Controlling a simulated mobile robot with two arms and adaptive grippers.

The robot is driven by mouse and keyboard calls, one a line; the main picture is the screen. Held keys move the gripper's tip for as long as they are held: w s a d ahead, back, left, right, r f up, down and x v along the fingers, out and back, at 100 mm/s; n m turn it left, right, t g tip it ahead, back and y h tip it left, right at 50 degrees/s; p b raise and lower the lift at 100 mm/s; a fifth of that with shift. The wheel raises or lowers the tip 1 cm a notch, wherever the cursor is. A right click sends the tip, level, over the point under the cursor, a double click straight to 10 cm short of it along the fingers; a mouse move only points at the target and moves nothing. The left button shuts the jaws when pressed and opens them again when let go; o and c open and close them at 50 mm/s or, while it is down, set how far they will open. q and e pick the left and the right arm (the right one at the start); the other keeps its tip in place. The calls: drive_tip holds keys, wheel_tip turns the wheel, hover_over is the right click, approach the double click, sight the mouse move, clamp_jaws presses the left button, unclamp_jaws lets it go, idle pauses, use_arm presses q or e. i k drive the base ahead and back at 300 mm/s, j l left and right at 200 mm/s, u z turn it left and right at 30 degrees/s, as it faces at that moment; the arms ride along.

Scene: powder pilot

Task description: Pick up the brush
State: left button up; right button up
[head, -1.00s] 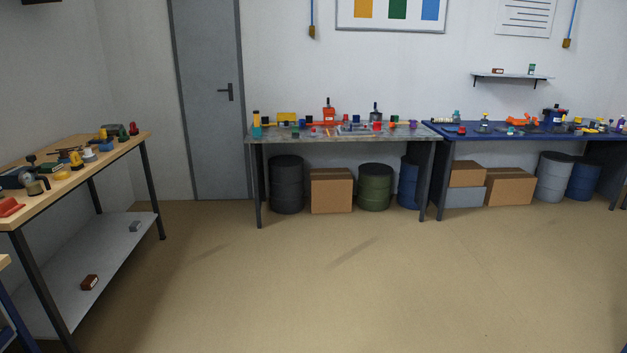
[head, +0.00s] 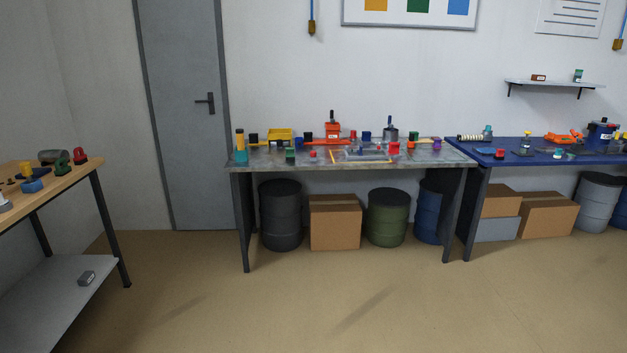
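I cannot pick out the brush for certain at this distance. The grey table (head: 345,157) ahead holds several small items, among them a dark pot (head: 390,134) with a blue upright part, an orange-red piece (head: 333,131) and a yellow bin (head: 280,135). A thin yellow-orange strip (head: 360,161) lies near its front edge; I cannot tell what it is. Neither of my grippers is in view.
A wooden-topped bench (head: 82,171) stands at the left and a blue table (head: 592,156) at the right, both with small items. Drums and a cardboard box (head: 335,222) sit under the grey table. The floor (head: 330,305) in front is clear.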

sight(289, 155)
drive_tip(key=i, duration=3.8)
